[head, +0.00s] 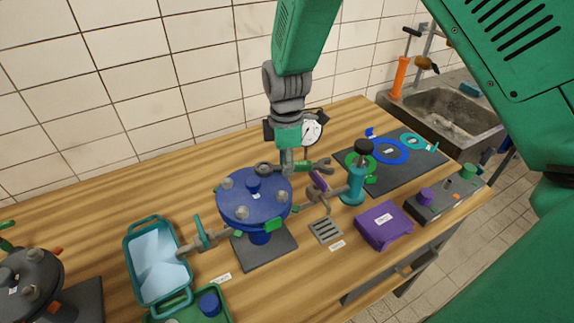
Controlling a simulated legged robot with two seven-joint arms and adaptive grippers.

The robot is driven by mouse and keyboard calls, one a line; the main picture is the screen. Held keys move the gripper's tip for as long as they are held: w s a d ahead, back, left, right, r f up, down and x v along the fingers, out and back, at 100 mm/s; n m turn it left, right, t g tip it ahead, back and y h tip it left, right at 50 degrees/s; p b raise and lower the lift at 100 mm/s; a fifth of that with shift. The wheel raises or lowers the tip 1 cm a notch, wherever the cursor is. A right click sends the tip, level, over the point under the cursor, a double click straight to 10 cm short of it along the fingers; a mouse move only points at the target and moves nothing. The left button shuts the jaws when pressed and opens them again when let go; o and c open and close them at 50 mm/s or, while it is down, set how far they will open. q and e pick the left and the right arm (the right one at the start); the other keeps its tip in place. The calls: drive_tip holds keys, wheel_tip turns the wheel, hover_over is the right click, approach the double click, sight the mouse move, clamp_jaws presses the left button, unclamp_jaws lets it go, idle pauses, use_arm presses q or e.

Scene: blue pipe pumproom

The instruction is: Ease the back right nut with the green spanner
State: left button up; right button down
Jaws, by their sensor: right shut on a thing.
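The blue round flange (250,203) stands on a grey base plate (262,252), with several grey nuts on its top and a blue knob in the middle. My right gripper (287,165) comes down from above, behind and right of the flange. It is shut on the green spanner (304,166), which lies about level. The spanner's grey ring end (263,169) is at the flange's back edge; its open jaw (325,165) points right. A nut (275,182) shows at the flange's back right, just below the ring; I cannot tell whether the ring touches a nut. My left gripper is not in view.
A teal hand pump (353,188) stands close right of the spanner. A dial gauge (312,129) is behind. A purple box (384,226), a dark mat with rings (420,155) and a sink (440,107) lie right; a teal tray (127,257) is left.

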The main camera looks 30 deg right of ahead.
drive_tip(key=shift+w+d+n+b, duration=0.2)
drive_tip(key=shift+w+n+b, duration=0.25)
drive_tip(key=shift+n, duration=0.25)
drive_tip(key=shift+w+n, duration=0.1)
drive_tip(key=shift+n, duration=0.3)
drive_tip(key=shift+w+a+r+n+p, duration=0.1)
drive_tip(key=shift+w+n+p, duration=0.4)
drive_tip(key=shift+n, duration=0.75)
drive_tip(key=shift+w+a+f+n+p, duration=0.1)
drive_tip(key=shift+w+n+p, duration=0.2)
drive_tip(key=shift+w+n, duration=0.7)
drive_tip(key=shift+w+r+n+p, duration=0.1)
drive_tip(key=shift+w+n+p, duration=0.25)
drive_tip(key=shift+n, duration=1.2)
drive_tip(key=shift+s, duration=0.1)
drive_tip(key=shift+s+d+m, duration=0.15)
drive_tip(key=shift+s+m, duration=0.15)
drive_tip(key=shift+m, duration=0.6)
